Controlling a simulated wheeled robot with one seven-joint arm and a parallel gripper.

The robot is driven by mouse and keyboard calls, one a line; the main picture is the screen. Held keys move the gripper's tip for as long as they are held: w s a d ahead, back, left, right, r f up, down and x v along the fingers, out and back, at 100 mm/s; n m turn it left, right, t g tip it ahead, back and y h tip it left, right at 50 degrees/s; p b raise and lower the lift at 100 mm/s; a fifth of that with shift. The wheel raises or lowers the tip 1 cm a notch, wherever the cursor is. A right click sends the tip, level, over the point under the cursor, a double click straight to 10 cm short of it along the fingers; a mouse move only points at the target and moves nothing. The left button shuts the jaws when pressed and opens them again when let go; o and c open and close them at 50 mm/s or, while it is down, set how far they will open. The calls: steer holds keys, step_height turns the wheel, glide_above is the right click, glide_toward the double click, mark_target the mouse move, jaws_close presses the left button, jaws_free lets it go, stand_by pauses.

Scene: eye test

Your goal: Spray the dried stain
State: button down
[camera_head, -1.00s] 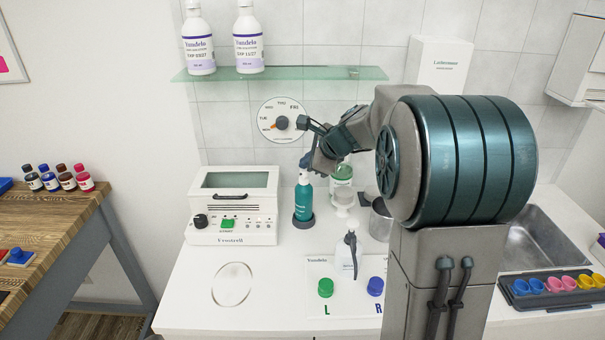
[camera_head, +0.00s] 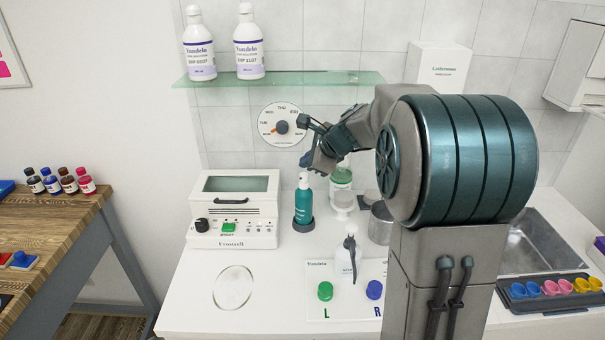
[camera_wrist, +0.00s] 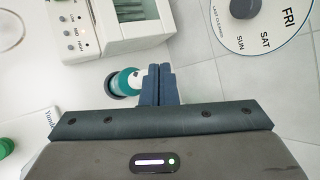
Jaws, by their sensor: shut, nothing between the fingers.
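A faint pale ring-shaped mark (camera_head: 234,287), possibly the dried stain, lies on the white counter (camera_head: 195,305) at the front left. A teal bottle (camera_head: 303,207) with a white top stands upright in a dark round holder (camera_head: 303,224). A white bottle with a grey trigger-like head (camera_head: 347,262) stands farther forward. My gripper (camera_head: 306,161) is shut and empty, just above the teal bottle's top. In the wrist view my fingertips (camera_wrist: 160,68) are pressed together beside the teal bottle (camera_wrist: 122,82); whether they touch its top is unclear.
A white device (camera_head: 233,212) stands left of the teal bottle. A green-labelled bottle (camera_head: 341,177) and a metal pot (camera_head: 381,224) stand behind and right. Green (camera_head: 325,291) and blue (camera_head: 375,290) caps sit on a marked sheet. A glass shelf (camera_head: 280,79) hangs above.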

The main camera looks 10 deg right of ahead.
step_height(320, 180, up, 6)
steer(key=p, duration=0.5)
stand_by(2.6)
